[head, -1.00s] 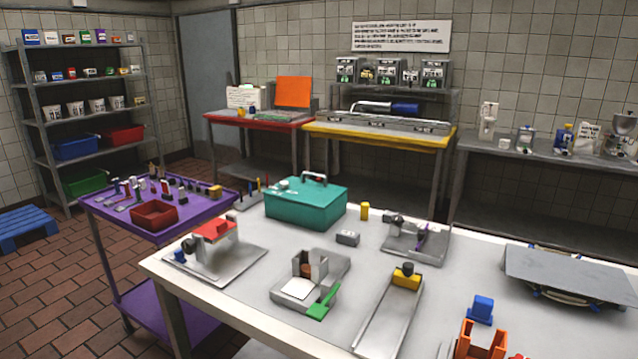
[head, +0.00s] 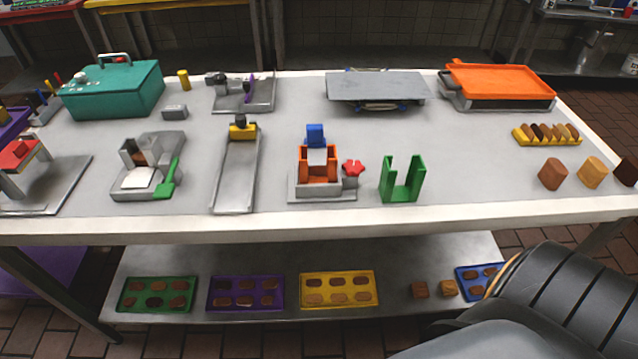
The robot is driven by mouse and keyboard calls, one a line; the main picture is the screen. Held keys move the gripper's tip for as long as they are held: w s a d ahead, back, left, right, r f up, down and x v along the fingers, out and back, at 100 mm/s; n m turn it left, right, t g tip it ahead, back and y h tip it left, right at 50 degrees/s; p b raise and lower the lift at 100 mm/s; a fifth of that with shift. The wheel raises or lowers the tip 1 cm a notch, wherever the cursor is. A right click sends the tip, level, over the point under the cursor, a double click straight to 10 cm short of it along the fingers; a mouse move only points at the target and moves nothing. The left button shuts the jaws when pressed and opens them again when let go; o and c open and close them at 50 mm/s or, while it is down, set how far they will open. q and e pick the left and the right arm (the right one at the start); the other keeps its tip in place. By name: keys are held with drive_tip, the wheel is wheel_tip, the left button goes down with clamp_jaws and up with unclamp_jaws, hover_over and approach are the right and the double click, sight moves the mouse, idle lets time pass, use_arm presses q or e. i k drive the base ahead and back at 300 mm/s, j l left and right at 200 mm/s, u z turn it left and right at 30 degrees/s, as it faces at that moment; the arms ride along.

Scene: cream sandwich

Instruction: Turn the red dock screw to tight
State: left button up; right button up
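The red dock screw (head: 353,168) has a lobed knob and sits at the right side of an orange dock (head: 318,176) with a blue block (head: 316,135) at its back. The dock stands on a grey base near the front middle of the white table (head: 270,222). Whether the screw is tight or loose cannot be told from here. Neither of my grippers shows in the head view.
A green U-shaped holder (head: 401,180) stands close right of the screw. A grey slide with a yellow block (head: 243,132) lies to the left. A grey plate (head: 376,88) and an orange tray (head: 500,80) are behind. Cookie trays, one yellow (head: 338,290), lie on the lower shelf.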

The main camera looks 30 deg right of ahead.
sight(352, 167)
drive_tip(key=z, duration=1.3)
